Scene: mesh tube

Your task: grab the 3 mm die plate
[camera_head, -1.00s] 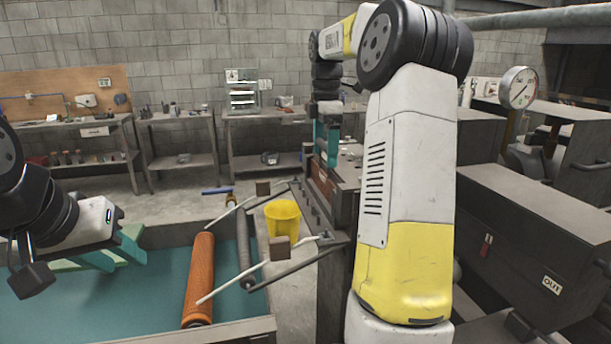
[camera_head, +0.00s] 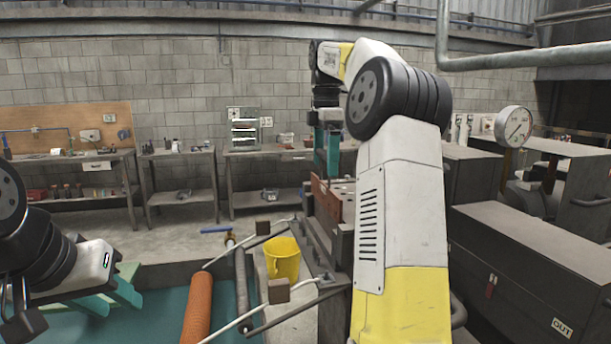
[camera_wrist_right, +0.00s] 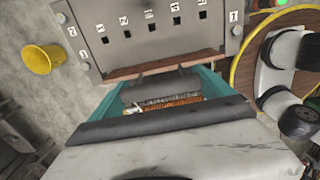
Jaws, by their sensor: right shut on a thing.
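My right gripper (camera_head: 327,160) has teal fingers and points down above the machine bench at centre. In the right wrist view its fingers (camera_wrist_right: 165,95) sit either side of a dark grey bar-like plate (camera_wrist_right: 150,91) and are shut on it. This looks like a die plate, but I cannot read its size. Past it is a grey panel (camera_wrist_right: 178,38) with numbers and a row of square holes. A red-brown rack (camera_head: 334,201) stands under the gripper. My left gripper (camera_head: 112,298) is open and empty at lower left.
An orange mesh roll (camera_head: 198,310) lies over the teal-floored tray at lower left, beside thin bars with wooden blocks. A yellow bucket (camera_head: 282,260) stands beside the machine. Dark cabinets (camera_head: 530,270) fill the right side. Benches (camera_head: 180,152) line the back wall.

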